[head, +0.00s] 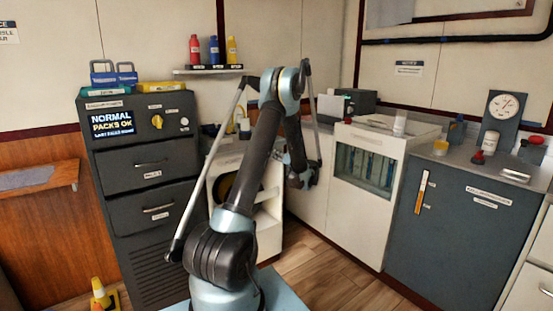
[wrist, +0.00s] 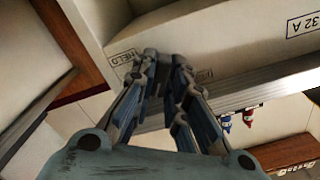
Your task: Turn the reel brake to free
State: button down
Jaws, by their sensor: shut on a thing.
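The reel housing (head: 268,228) is a cream cabinet at the middle of the head view, partly behind my arm. In the wrist view its pale face (wrist: 225,45) carries a HELD label (wrist: 122,57) just left of my fingers. A second label (wrist: 204,75) to their right is partly covered and I cannot read it. My gripper (wrist: 165,62) has its fingers close together against this face, between the two labels, shut on the reel brake. The brake's handle is hidden by the fingers, so its exact angle cannot be told. In the head view the fingertips are hidden.
A dark drawer cabinet (head: 143,160) stands left of the reel housing. A white unit with a glass front (head: 365,165) and a grey cabinet (head: 455,240) stand to the right. A yellow cone (head: 101,294) is on the floor at left. The wooden floor (head: 325,275) at front centre is clear.

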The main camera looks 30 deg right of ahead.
jog(key=n, duration=0.6)
jog(key=shift+a+f+n, duration=0.1)
jog(key=shift+n, duration=0.2)
dwell(0.5)
jog(key=c, duration=1.6)
grip_release()
jog(key=shift+w, duration=0.1)
jog(key=s+d, duration=0.1)
jog(key=s, duration=1.1)
